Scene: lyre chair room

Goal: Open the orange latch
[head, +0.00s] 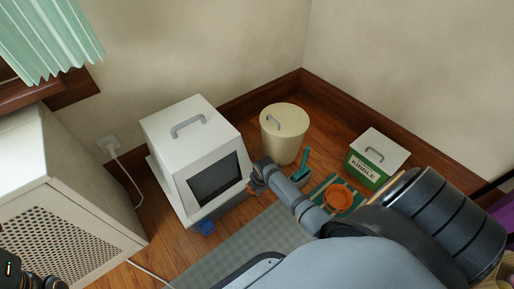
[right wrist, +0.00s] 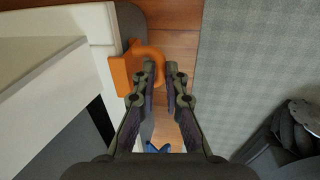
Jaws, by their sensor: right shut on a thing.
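The orange latch (right wrist: 122,75) is on the edge of a white box (head: 185,122) with a dark window and a grey top handle. In the right wrist view it has a flat plate and a curved hook reaching toward my fingers. My right gripper (right wrist: 162,72) is shut on the latch's hook, with a narrow gap between the fingertips. In the head view, my right gripper (head: 256,184) is at the box's right front edge and hides most of the latch. Dark parts at the lower left corner of the head view seem to be my left gripper; its fingers are unclear.
A cream bin (head: 284,133) stands behind my right arm. A green kibble box (head: 377,157) and an orange bowl (head: 338,199) are to the right. A grey mat (head: 237,247) lies in front. A perforated cabinet (head: 62,190) and a white cord are at left.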

